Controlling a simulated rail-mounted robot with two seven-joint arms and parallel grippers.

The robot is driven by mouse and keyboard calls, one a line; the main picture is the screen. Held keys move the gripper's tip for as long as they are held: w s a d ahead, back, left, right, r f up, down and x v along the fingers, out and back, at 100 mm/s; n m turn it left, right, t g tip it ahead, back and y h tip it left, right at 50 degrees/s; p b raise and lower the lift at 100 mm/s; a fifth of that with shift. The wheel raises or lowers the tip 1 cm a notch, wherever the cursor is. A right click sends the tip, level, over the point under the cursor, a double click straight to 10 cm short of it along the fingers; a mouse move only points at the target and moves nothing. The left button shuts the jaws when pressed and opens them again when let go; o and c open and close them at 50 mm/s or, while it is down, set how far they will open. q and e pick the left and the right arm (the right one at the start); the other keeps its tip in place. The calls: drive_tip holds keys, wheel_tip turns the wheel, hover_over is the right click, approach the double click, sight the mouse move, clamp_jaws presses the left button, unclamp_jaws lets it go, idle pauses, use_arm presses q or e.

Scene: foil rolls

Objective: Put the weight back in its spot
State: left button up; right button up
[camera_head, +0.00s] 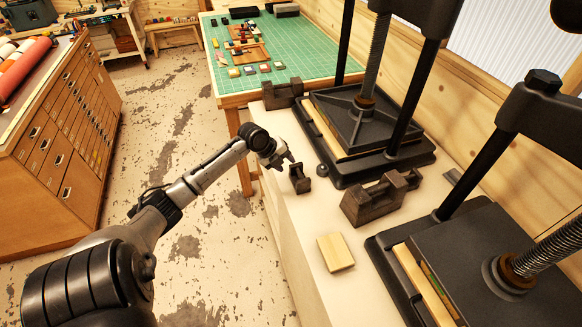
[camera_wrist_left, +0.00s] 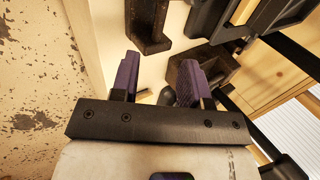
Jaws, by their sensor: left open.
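Several dark brown metal weights with notched, handle-like tops stand on the pale bench. In the head view a small one (camera_head: 300,180) is at the bench's left edge, a larger one (camera_head: 372,202) is between the presses, and another (camera_head: 283,95) is at the far end. I cannot tell which is the task's weight or where its spot is. My left gripper (camera_head: 283,163) is just above and beside the small weight. The left wrist view shows its purple fingers (camera_wrist_left: 158,66) apart and empty, with dark blocks (camera_wrist_left: 149,22) beyond them. My right gripper is not in view.
A black screw press (camera_head: 366,128) stands behind the weights, and a second press (camera_head: 500,262) is at the lower right. A small wooden block (camera_head: 335,252) lies on the bench (camera_head: 296,222). A table with a green mat (camera_head: 311,60) is beyond.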

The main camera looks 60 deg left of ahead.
use_arm(q)
drive_tip(key=s+d+f+n+g, duration=0.1)
drive_tip(key=s+d+f+n, duration=0.1)
drive_tip(key=s+d+f, duration=0.35)
drive_tip(key=s+d+f+n+g, duration=0.1)
drive_tip(key=s+d+f+n, duration=0.1)
drive_tip(key=d, duration=0.6)
drive_tip(key=s+d+f+n+g, duration=0.1)
drive_tip(key=s+d+f+n, duration=0.1)
drive_tip(key=s+d+f, duration=0.35)
drive_tip(key=s+d+r+n, duration=0.1)
drive_tip(key=s+d+n, duration=0.2)
drive_tip(key=d, duration=0.3)
drive_tip(key=s+d+r+n, duration=0.2)
drive_tip(key=s+d+n, duration=0.1)
drive_tip(key=d+n, duration=0.2)
drive_tip(key=s+d+r+n+y, duration=0.1)
drive_tip(key=s+d+n, duration=0.3)
drive_tip(key=d, duration=0.4)
drive_tip(key=shift+r, duration=0.65)
